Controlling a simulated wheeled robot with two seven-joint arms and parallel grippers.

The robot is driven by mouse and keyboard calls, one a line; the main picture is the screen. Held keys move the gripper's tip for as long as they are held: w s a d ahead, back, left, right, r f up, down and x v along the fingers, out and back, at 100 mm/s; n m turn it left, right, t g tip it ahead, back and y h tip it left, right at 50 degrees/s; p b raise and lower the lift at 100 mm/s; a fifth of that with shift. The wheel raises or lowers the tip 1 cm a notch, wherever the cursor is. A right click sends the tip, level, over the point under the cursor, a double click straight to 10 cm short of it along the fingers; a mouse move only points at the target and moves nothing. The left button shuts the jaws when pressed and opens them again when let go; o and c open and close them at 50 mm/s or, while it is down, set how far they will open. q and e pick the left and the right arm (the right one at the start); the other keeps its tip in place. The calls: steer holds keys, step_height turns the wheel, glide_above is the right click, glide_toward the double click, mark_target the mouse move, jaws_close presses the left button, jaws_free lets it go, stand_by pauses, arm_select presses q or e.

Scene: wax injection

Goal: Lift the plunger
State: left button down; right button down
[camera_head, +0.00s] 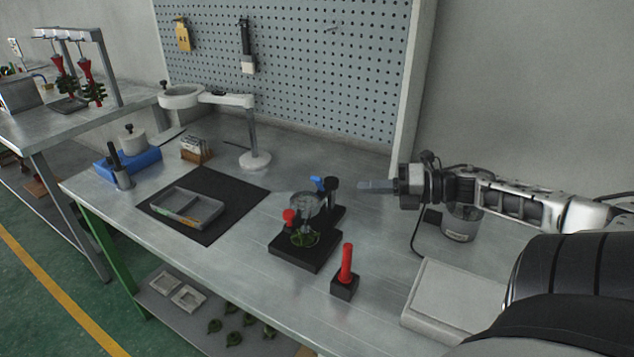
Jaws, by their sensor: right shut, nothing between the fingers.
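A red upright handle (347,262) stands in a small black block (344,289) near the table's front edge; it looks like the plunger, though I cannot be sure. Behind it to the left is a black-based wax injection fixture (306,252) with a clear round part (305,205), a red knob (289,216), a blue lever (317,183) and a green piece inside. My right gripper (363,186) is shut and empty, reaching in from the right. It appears above the table, to the right of the blue lever and beyond the red handle, apart from both. My left gripper is out of view.
A dark mat (240,204) with a grey tray (186,207) lies on the left. A white magnifier lamp (254,160) stands behind it. A metal pot (461,222) and a pale flat box (455,302) are on the right.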

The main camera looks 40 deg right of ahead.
mark_target(319, 184)
arm_select(q)
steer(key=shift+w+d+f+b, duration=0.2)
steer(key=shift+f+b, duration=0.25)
steer(key=shift+b, duration=0.8)
arm_select(e)
steer(key=x, duration=1)
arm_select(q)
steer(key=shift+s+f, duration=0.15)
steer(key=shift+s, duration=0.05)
arm_select(e)
steer(key=shift+d, duration=0.1)
